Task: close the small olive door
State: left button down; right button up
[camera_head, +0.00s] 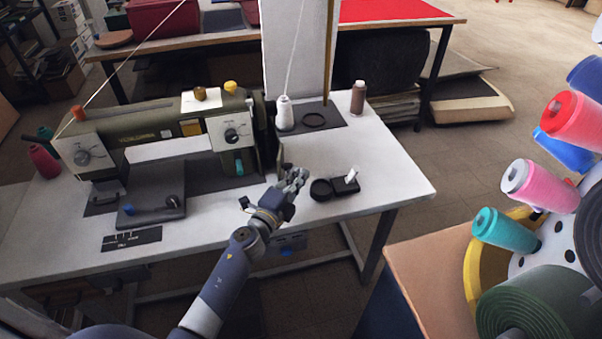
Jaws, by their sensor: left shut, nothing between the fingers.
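An olive and white sewing machine (150,137) stands on the white table. At its right end a narrow olive panel (280,154), which looks like the small door, shows nearly edge-on and seems to stand out from the body. Its hinge and exact angle are too small to tell. My left gripper (298,176) is shut and empty, just right of and below this panel. I cannot tell whether it touches it. My right gripper is out of view.
A black round dish (320,189) and a small dark block (345,182) with a white piece lie right of the gripper. A white thread cone (284,113) and a brown spool (357,97) stand behind. The white table's right part (395,165) is clear. Coloured spools (540,185) fill the right foreground.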

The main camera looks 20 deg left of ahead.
aim_at(279, 180)
pick_arm(q)
jog(key=shift+s+a+m+h, duration=0.3)
jog(key=shift+a+m+h, duration=0.2)
jog(key=shift+m+h, duration=0.15)
jog(key=m+h, duration=0.1)
jog(key=s+a+g+h, duration=0.1)
jog(key=h, duration=0.1)
jog(key=shift+a+f+m+b, duration=0.15)
jog(key=shift+a+m+b, duration=0.1)
jog(key=shift+m+b, duration=0.15)
jog(key=a+m+g+h+b, duration=0.1)
jog(key=a+m+h+b, duration=0.1)
jog(key=h, duration=0.1)
jog(key=shift+s+f+g, duration=0.1)
jog(key=shift+s+g, duration=0.25)
jog(key=shift+g, duration=0.05)
jog(key=shift+s+a+m+g+h+b, duration=0.1)
jog(key=shift+a+m+g+h+b, duration=0.3)
jog(key=shift+m+g+h+b, duration=0.35)
jog(key=shift+s+a+r+b, duration=0.2)
jog(key=shift+a+b, duration=0.1)
jog(key=shift+a, duration=0.15)
